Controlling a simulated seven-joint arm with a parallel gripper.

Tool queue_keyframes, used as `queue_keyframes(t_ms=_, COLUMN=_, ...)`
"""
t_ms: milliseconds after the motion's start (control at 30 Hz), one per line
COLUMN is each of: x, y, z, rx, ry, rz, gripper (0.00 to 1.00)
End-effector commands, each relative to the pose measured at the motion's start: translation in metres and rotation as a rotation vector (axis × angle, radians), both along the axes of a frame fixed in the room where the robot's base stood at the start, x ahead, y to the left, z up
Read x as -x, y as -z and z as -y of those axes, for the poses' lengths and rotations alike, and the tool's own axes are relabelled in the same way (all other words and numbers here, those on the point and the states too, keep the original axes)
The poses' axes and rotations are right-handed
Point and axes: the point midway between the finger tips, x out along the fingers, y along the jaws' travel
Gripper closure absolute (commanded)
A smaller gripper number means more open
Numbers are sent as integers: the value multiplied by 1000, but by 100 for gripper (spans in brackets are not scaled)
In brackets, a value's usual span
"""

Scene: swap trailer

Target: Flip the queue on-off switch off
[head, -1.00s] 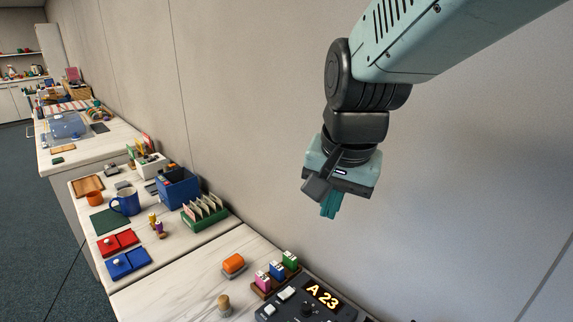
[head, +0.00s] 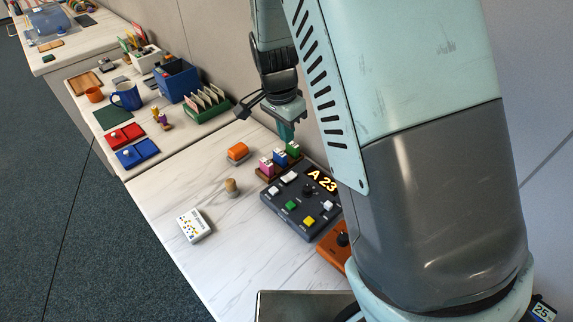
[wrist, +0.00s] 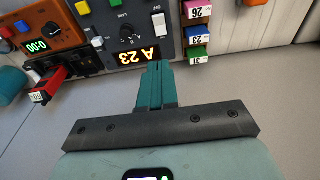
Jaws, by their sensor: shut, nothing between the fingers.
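The queue console (head: 283,217) is a dark grey box on the white table, with a lit "A 23" display (head: 321,181), a black knob, and green, yellow and white buttons. Two white switches, one (head: 274,190) and another (head: 290,177), sit at its upper left; I cannot read which is the on-off switch. In the wrist view a white rocker (wrist: 158,24) shows beside the knob. My gripper (head: 287,133) is shut and empty, above the ticket blocks' far side. In the wrist view its teal fingers (wrist: 156,72) point at the console edge beside the display.
Pink, blue and green numbered blocks (head: 280,160) stand on a brown rack against the console. An orange box (head: 333,248) with a knob adjoins it. An orange object (head: 238,152), a wooden peg (head: 231,186) and a white box (head: 194,225) stand left. The wall is close behind.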

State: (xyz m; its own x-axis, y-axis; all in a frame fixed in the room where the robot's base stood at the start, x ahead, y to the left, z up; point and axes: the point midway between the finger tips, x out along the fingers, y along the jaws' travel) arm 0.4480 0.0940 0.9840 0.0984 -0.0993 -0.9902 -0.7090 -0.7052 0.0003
Motion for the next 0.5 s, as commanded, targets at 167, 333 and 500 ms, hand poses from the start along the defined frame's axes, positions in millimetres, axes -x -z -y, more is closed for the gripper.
queue_keyframes(t_ms=167, x=0, y=0, z=0, rx=0, ry=-1, rz=0, gripper=100)
queue_keyframes(t_ms=333, x=0, y=9, z=1, rx=1, ry=-2, rz=-2, gripper=100)
queue_keyframes(t_ms=500, x=-3, y=39, z=5, rx=2, ry=0, rz=-5, gripper=100)
